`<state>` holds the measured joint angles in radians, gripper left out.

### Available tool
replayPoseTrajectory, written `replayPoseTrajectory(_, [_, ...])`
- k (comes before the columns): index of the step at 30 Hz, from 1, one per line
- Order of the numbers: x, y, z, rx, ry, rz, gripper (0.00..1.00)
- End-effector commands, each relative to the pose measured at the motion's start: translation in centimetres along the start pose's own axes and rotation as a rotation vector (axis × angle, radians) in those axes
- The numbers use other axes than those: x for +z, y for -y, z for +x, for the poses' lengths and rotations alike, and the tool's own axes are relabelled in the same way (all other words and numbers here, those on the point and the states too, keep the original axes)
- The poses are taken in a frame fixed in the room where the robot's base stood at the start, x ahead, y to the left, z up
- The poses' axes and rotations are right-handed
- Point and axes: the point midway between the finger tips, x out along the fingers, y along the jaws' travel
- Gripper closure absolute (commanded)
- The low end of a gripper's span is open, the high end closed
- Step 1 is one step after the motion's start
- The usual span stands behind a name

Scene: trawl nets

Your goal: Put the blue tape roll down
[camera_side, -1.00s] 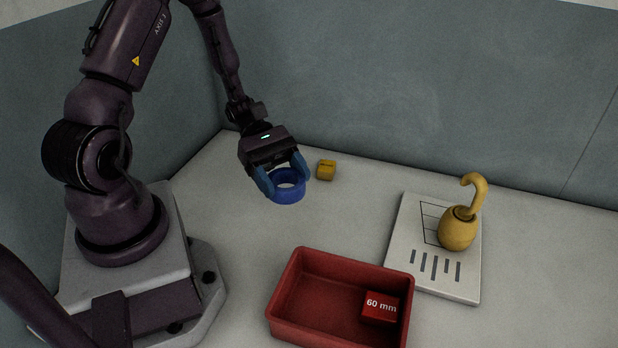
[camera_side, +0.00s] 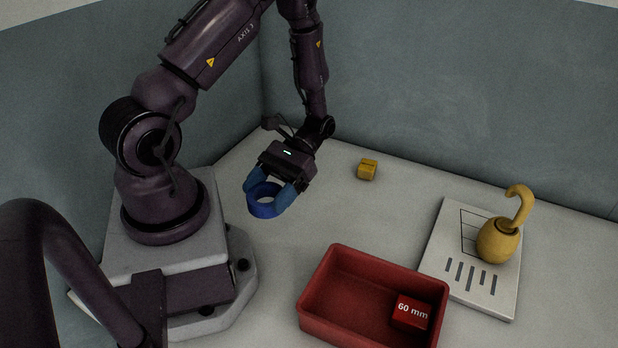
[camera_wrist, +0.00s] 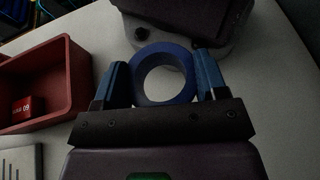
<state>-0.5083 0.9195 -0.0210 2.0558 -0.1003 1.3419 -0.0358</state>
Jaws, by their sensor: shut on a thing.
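The blue tape roll (camera_side: 263,211) is a short, wide ring with an open centre. My gripper (camera_side: 270,192) is shut on it, with one blue finger on each side of the ring. In the wrist view the roll (camera_wrist: 165,52) sits between the two fingers (camera_wrist: 160,75), its hole facing the camera. In the side view the roll is near my base, to the left of and behind the red tray. The side view does not clearly show whether its underside touches the table.
A white board (camera_side: 444,236) carries a yellow hooked weight (camera_side: 498,241). A small yellow block (camera_side: 367,169) lies at the back. The grey table (camera_side: 345,215) is clear between the roll, tray and board.

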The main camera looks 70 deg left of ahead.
Motion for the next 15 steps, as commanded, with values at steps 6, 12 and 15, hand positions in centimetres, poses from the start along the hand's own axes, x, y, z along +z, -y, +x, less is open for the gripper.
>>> replayPoseTrajectory(6, [2.0,3.5,1.4,-0.518,0.001,0.217,0.59])
replayPoseTrajectory(12, [2.6,6.0,-0.8,-1.052,0.002,0.438,0.59])
replayPoseTrajectory(15, [2.7,6.2,-2.5,-1.291,0.001,0.537,0.59])
